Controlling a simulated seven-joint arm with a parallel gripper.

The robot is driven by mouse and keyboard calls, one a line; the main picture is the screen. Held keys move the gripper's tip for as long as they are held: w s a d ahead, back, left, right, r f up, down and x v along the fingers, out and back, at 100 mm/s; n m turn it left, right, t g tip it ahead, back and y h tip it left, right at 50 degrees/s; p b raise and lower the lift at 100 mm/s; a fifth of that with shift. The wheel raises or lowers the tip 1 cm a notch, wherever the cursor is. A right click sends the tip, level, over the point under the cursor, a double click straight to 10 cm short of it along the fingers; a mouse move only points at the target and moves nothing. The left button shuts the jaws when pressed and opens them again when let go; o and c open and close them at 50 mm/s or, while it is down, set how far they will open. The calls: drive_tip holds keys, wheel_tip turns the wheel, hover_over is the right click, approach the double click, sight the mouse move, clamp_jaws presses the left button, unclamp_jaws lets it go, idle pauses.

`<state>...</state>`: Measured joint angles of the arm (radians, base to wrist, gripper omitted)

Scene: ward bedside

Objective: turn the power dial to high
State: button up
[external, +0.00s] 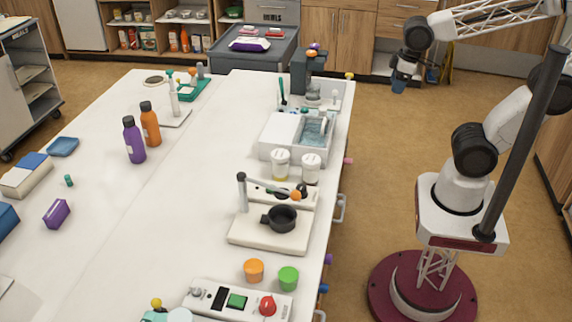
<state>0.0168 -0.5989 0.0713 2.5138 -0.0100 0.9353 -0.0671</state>
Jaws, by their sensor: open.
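A white control panel (215,304) lies at the front of the white table, close to the bottom edge of the external view. My gripper (398,82) is open, pointing down over the floor beyond the table's right side, far from the panel. Its fingertips look blue and are small in this view.
An orange cup (253,270) and a green cup (288,278) stand just behind the panel. A black pan (281,218) rests on a pale stand with a post. White jars (280,164) and a sink (312,130) are farther back. The table's middle is mostly clear.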

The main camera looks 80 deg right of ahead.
drive_tip(key=w+d+f+n+g, duration=0.1)
drive_tip(key=w+d+f+n, duration=0.1)
drive_tip(key=w+n, duration=0.35)
drive_tip(key=w+d+f+n, duration=0.2)
drive_tip(key=w, duration=0.7)
drive_tip(key=n+g, duration=0.2)
drive_tip(key=n, duration=0.5)
hover_over(323, 109)
wheel_tip(323, 109, down, 7)
drive_tip(key=shift+d+f, duration=0.15)
drive_tip(key=shift+f, duration=3.9)
drive_tip(key=c, duration=0.9)
